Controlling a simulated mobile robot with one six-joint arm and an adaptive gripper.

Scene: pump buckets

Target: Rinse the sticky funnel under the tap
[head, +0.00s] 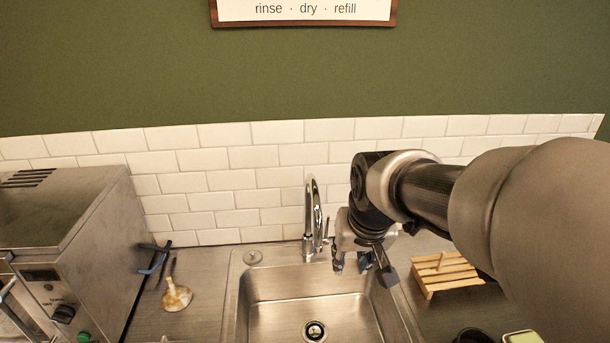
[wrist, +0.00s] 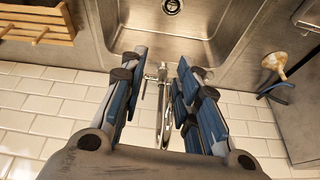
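The funnel (head: 177,297) is pale with brown sticky stains and lies on the counter left of the sink, its stem toward the wall. It also shows at the right of the wrist view (wrist: 275,62). The chrome tap (head: 312,205) rises behind the sink (head: 262,285), whose basin looks empty. My gripper (head: 352,264) hangs just right of the tap, above the sink's back edge. In the wrist view, my open gripper (wrist: 160,68) has its blue-padded fingers spread, with the tap (wrist: 165,110) and its lever appearing between them. I cannot tell whether they touch. No running water shows.
A steel machine (head: 75,240) stands at the left, with a blue-handled tool (head: 155,262) between it and the funnel. A wooden rack (head: 443,272) is right of the sink. A dark round container (head: 472,336) and a green-topped item (head: 522,337) sit at the front right.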

